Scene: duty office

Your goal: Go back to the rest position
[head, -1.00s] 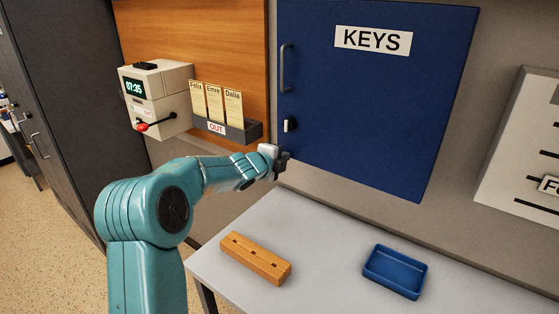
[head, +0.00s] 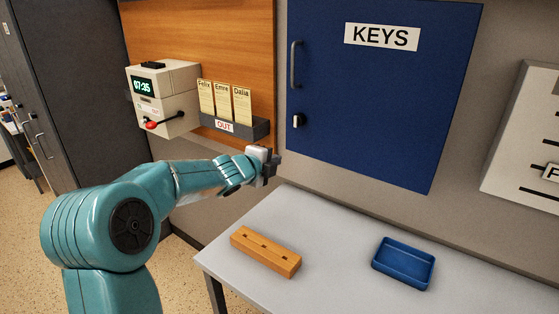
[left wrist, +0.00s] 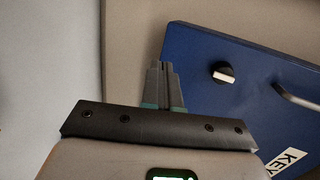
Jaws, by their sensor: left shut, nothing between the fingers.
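My left gripper (head: 268,166) is in front of the wall, above the back left edge of the table and just left of the lower left corner of the blue key cabinet. In the left wrist view its two grey fingers (left wrist: 162,84) are together with nothing between them. The blue key cabinet (head: 375,100) is shut, with a handle at its left side and a small knob (head: 298,121) below it. The cabinet also shows tilted in the left wrist view (left wrist: 240,110), apart from the fingers. My right gripper is not in view.
The grey table (head: 330,240) holds a wooden block with slots (head: 262,252) and an empty blue tray (head: 403,264). On the wall are a time clock (head: 160,98) with a red-tipped lever and a card rack (head: 240,128) holding three cards. The table's middle is clear.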

